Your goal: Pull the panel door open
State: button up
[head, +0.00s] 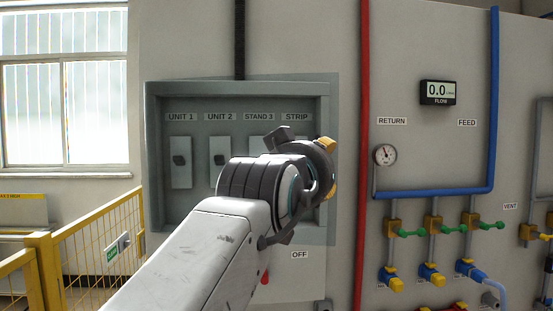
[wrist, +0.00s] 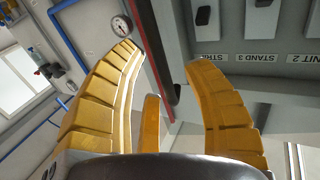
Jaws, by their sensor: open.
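The grey panel (head: 153,160) is on the wall at the middle left of the head view, with switches labelled UNIT 1, UNIT 2, STAND 3 and STRIP inside its frame. My gripper (head: 328,168) is at the panel's right side and covers part of its right edge. In the wrist view my gripper (wrist: 162,54) is open, with yellow fingers apart. A dark bar, seemingly the door handle (wrist: 168,72), shows between the fingers beside the grey frame. Contact cannot be told. The handle is hidden behind my gripper in the head view.
A red pipe (head: 365,60) runs vertically just right of the panel. A gauge (head: 384,155), blue pipes (head: 494,100) and several valves are further right. A red lever (head: 265,278) is below the panel, partly hidden by my arm. A yellow railing (head: 100,225) stands at left.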

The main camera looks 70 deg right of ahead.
jog(key=shift+d, duration=0.7)
grip_shut()
